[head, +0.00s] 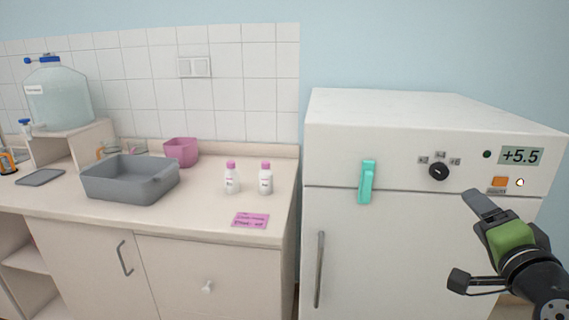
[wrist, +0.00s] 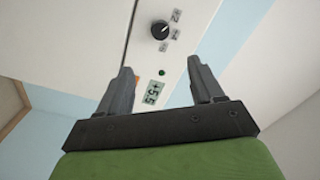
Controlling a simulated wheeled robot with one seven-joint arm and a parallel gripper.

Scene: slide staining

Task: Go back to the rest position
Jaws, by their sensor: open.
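My gripper (head: 478,208) is at the right in the head view, in front of the upper front of the white fridge (head: 390,135). It is open and nothing shows between its fingers. In the wrist view my gripper (wrist: 163,90) has its two dark fingers apart, with the fridge panel beyond them. The fridge's display (head: 520,156) reads +5.5 and also shows in the wrist view (wrist: 154,93). A black dial (head: 439,172) sits left of the display, and an orange button (head: 499,182) sits below it.
A teal handle (head: 367,182) is on the fridge front. Left of the fridge, the counter (head: 190,213) holds a grey basin (head: 130,185), a pink container (head: 181,152), two white bottles with pink caps (head: 232,180), and a pink note (head: 250,220). A large water jug (head: 58,98) stands at far left.

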